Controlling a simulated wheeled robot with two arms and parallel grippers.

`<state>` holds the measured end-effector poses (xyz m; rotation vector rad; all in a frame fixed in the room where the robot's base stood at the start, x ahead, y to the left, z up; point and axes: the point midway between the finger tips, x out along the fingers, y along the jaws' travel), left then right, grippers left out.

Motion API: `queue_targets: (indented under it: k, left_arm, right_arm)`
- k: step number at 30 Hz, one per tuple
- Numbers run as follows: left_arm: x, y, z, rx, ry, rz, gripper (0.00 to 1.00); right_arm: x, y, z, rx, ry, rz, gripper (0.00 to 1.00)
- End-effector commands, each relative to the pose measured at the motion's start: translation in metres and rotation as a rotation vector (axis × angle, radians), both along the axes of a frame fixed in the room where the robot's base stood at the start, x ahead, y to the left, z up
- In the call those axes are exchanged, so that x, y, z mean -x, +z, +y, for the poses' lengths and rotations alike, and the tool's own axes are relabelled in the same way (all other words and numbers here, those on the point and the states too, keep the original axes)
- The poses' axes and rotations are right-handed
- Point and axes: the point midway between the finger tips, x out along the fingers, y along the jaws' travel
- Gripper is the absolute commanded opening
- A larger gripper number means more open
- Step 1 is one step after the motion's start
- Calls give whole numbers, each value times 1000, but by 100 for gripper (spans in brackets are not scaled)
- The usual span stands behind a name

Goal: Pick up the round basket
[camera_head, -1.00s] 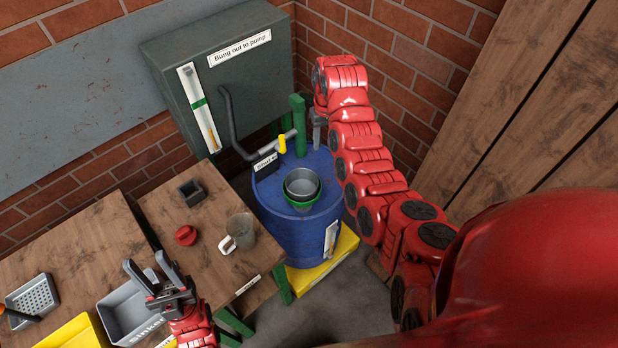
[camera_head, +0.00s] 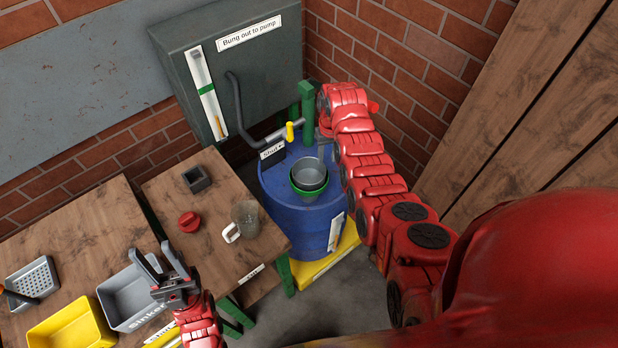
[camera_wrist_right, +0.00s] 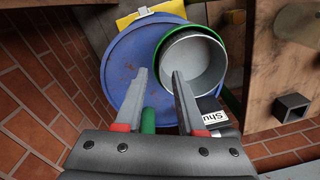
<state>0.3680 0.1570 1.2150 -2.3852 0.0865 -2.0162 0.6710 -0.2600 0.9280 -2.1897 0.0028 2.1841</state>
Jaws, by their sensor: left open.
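The round basket (camera_head: 308,172) is a grey, open-topped round vessel with a green rim around its lower part. It stands on the blue drum (camera_head: 290,225). In the right wrist view the basket (camera_wrist_right: 190,62) is beyond the fingers, toward the upper right, and one fingertip overlaps its edge. My right gripper (camera_wrist_right: 158,75) has its fingers apart with nothing visibly held; in the head view its hand is just behind the basket, fingers mostly hidden. My left gripper (camera_head: 160,262) is open and empty above the grey bin (camera_head: 128,300) at the lower left.
A grey box (camera_head: 235,75) stands behind, with a pipe and yellow-handled valve (camera_head: 290,130) near the drum. The side table carries a clear jug (camera_head: 245,218), a red knob (camera_head: 189,222) and a dark square cup (camera_head: 197,179). Brick walls close the corner.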

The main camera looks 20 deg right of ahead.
Motion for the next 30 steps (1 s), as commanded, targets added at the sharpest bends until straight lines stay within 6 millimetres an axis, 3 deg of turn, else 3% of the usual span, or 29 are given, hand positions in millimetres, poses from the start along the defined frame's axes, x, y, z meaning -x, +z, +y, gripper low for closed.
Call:
queue_targets:
  k: [9, 18, 28, 30]
  left_arm:
    - [0, 24, 0, 0, 0, 0, 47]
    - [0, 13, 0, 0, 0, 0, 47]
    - [0, 13, 0, 0, 0, 0, 47]
    - [0, 13, 0, 0, 0, 0, 47]
  right_arm:
    - [6, -24, 6, -1, 1, 10, 38]
    - [5, -49, 6, 0, 1, 7, 38]
    - [4, -50, 6, 0, 0, 3, 38]
    - [4, -50, 6, 0, 0, 3, 26]
